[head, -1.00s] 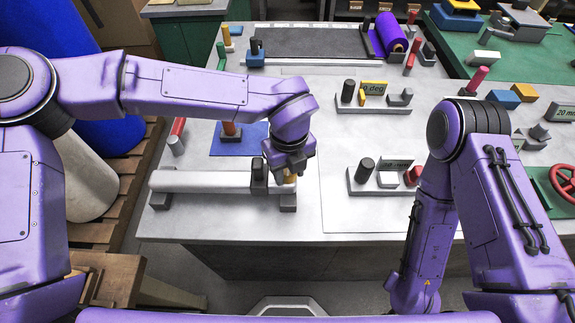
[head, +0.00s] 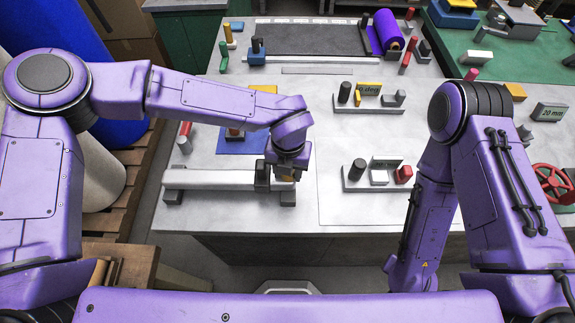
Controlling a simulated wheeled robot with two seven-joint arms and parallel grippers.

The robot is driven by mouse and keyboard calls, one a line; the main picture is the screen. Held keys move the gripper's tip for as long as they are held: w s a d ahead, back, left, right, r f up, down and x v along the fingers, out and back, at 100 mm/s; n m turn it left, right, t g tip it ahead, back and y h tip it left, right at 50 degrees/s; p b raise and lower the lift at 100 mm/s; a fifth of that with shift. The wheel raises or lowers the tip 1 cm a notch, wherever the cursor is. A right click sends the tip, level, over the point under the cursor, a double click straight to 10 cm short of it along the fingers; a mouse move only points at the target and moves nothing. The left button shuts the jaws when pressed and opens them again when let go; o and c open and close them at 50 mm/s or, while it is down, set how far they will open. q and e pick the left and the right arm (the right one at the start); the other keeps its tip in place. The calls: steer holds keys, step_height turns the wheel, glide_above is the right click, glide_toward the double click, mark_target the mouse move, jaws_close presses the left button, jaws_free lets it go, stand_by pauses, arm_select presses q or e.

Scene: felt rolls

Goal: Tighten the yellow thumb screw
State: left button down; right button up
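A white bar (head: 212,180) lies left to right near the table's front edge on dark feet, with a dark upright block (head: 262,175) by its right end. A small yellow piece, probably the yellow thumb screw (head: 284,178), shows just right of that block, mostly covered by my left gripper. My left gripper (head: 284,172) points down right over it, fingertips at or against it. The fingers are too dark and hidden to tell whether they grip it. My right arm hangs down at the table's front right; its gripper is out of view.
A grey fixture (head: 350,184) with dark and red pegs stands to the right. Another fixture with a yellow gauge (head: 368,88) stands behind it. A blue mat (head: 232,146) lies behind the bar. Bare table (head: 335,140) lies between.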

arm_select(q)
steer(key=shift+a+r+m+p, duration=0.1)
steer(key=shift+r+m+p, duration=0.15)
steer(key=shift+m+p, duration=0.9)
steer(key=shift+f+m, duration=0.3)
steer(key=shift+m, duration=0.55)
steer(key=shift+w+m, duration=0.1)
steer(key=shift+m, duration=1.3)
steer(key=shift+f+m, duration=0.1)
steer(key=shift+m, duration=1)
steer(key=m, duration=0.5)
steer(key=shift+a, duration=0.1)
